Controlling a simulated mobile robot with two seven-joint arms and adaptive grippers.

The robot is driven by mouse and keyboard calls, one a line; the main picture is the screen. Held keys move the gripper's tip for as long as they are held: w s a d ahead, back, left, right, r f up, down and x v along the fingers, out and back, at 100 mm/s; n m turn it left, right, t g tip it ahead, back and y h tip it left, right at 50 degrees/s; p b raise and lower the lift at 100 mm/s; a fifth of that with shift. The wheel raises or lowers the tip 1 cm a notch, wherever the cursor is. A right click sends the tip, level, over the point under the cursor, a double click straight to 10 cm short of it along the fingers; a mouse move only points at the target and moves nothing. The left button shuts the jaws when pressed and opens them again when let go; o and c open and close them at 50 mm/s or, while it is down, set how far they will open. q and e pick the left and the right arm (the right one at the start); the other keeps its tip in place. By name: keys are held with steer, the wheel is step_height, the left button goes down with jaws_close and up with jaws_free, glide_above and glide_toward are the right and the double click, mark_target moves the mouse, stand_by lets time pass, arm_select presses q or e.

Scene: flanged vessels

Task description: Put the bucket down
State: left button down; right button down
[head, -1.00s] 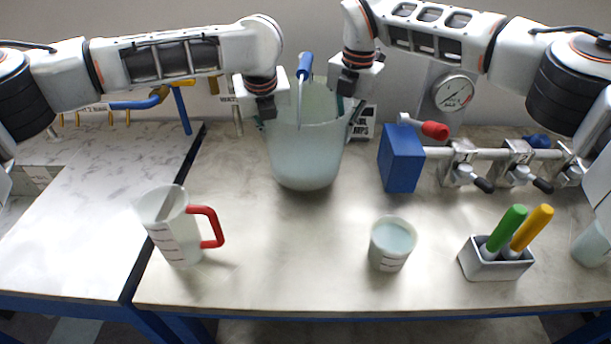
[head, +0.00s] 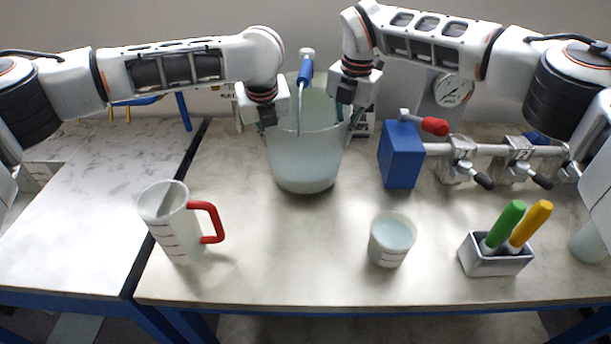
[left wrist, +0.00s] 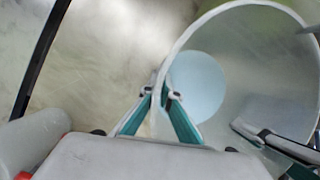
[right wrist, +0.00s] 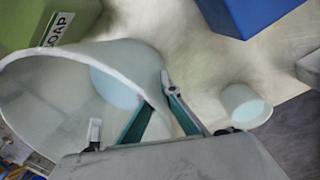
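The translucent bucket (head: 305,160) is upright at the back middle of the table; I cannot tell whether its base touches the top. Pale blue liquid shows inside it in the left wrist view (left wrist: 195,85) and the right wrist view (right wrist: 115,88). A blue-gripped handle (head: 305,72) stands up at the bucket. My left gripper (head: 268,125) is shut on the left rim, one finger inside and one outside, as the left wrist view (left wrist: 160,95) shows. My right gripper (head: 350,115) is shut on the right rim, seen also in the right wrist view (right wrist: 158,92).
A jug with a red handle (head: 175,225) stands front left. A cup of pale liquid (head: 391,240) and a holder (head: 495,260) with green and yellow handles stand front right. A blue block (head: 400,155) with a clamped pipe is right of the bucket. The table before the bucket is clear.

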arm_select(q)
steer(key=shift+a+f, duration=0.1)
steer(key=shift+f, duration=0.6)
arm_select(e)
steer(key=shift+f, duration=0.75)
arm_select(q)
steer(key=c, duration=2.6)
jaws_free()
steer(key=shift+f, duration=0.15)
arm_select(e)
steer(key=c, duration=2.6)
jaws_free()
steer(key=shift+f, duration=0.15)
arm_select(q)
steer(key=o, duration=0.3)
arm_select(e)
steer(key=o, duration=0.3)
steer(key=shift+r, duration=0.25)
arm_select(q)
steer(key=v, duration=1.2)
arm_select(e)
steer(key=r, duration=1.1)
steer(key=shift+s+d+r, duration=0.3)
steer(key=shift+d, duration=0.1)
